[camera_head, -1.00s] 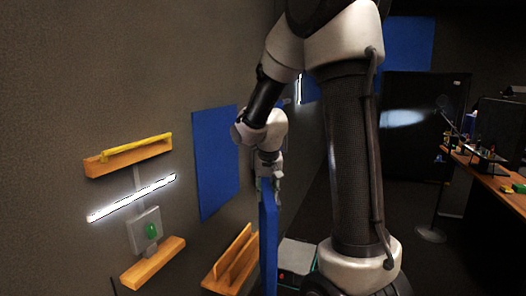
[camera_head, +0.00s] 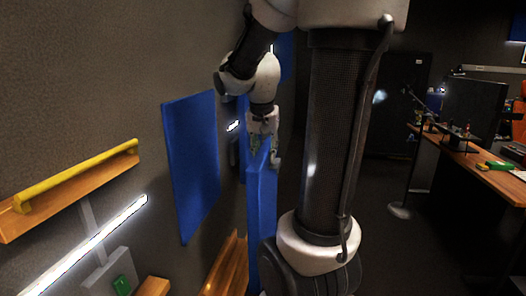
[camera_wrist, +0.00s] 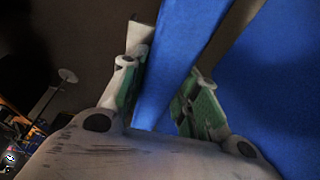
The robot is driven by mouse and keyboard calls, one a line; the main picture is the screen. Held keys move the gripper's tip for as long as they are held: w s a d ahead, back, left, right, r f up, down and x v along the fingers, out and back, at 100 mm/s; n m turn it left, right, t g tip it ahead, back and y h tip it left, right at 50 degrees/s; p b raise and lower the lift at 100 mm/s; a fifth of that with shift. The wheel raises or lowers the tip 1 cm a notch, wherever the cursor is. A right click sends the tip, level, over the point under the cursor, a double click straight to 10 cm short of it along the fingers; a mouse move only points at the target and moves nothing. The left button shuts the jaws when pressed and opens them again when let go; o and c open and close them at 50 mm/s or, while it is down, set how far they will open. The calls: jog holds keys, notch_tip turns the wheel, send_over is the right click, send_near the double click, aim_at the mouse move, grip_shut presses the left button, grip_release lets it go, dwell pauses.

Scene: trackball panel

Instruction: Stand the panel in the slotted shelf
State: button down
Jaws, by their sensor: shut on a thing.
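The blue panel (camera_head: 263,215) hangs upright from my gripper (camera_head: 263,158) in the head view, with its top edge between the fingers. In the wrist view the panel (camera_wrist: 178,75) runs between the two green-padded fingers of my gripper (camera_wrist: 160,95), which are shut on it. The slotted shelf (camera_head: 228,265), of orange wood with upright slats, is low at the wall, just left of the panel. The panel's lower end is out of the picture or hidden, so I cannot tell whether it touches the shelf.
A flat blue board (camera_head: 192,165) is on the wall left of the panel. A wooden shelf (camera_head: 75,185) with a yellow bar (camera_head: 75,175) and a lit white tube (camera_head: 90,245) are further left. A wooden workbench (camera_head: 480,175) stands at the right, with open floor before it.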

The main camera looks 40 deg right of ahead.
jog(key=shift+w+a, duration=4.15)
jog(key=shift+w, duration=1.1)
notch_tip(320, 180, down, 8)
jog(key=shift+f, duration=1.5)
jog(key=c, duration=1)
grip_release()
jog(key=v, duration=1.2)
